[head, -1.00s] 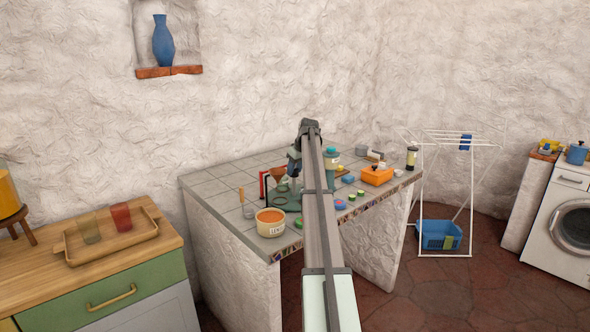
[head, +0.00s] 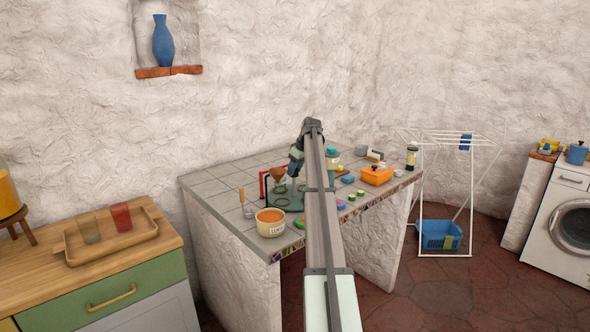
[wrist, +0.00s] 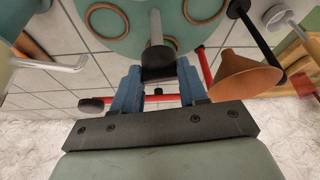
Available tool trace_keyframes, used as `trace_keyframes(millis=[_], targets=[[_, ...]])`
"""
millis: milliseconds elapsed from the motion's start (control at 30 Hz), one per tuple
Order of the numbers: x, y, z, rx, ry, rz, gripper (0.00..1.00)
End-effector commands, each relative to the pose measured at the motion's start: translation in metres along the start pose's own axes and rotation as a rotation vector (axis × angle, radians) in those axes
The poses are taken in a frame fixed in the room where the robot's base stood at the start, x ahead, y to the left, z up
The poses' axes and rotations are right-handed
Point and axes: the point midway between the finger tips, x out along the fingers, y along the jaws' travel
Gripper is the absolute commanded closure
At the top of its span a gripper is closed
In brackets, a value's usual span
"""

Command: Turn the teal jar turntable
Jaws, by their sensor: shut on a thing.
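The teal turntable (head: 288,204) lies on the tiled counter, partly hidden by my arm in the head view. In the wrist view its round teal plate (wrist: 184,36) carries copper-coloured rings and a grey bar that ends in a black knob (wrist: 158,64). My gripper (wrist: 160,74) has its blue fingers on both sides of this knob and is shut on it. In the head view my gripper (head: 295,172) is small over the turntable, and its fingertips are hard to make out. A teal-lidded jar (head: 332,161) stands just right of my arm.
An orange funnel (wrist: 246,76) on a stand and a red rod are close beside my fingers. An orange box (head: 376,175) and several small coloured pieces lie to the right. The counter's back left is clear.

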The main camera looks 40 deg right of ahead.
Motion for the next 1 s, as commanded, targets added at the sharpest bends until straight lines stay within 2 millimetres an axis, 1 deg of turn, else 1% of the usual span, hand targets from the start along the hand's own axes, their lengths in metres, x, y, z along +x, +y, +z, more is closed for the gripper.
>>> trace_keyframes(millis=[1000], targets=[[-0.0003, 0.0045, -0.0017, -0.470, 0.001, -0.195, 1.00]])
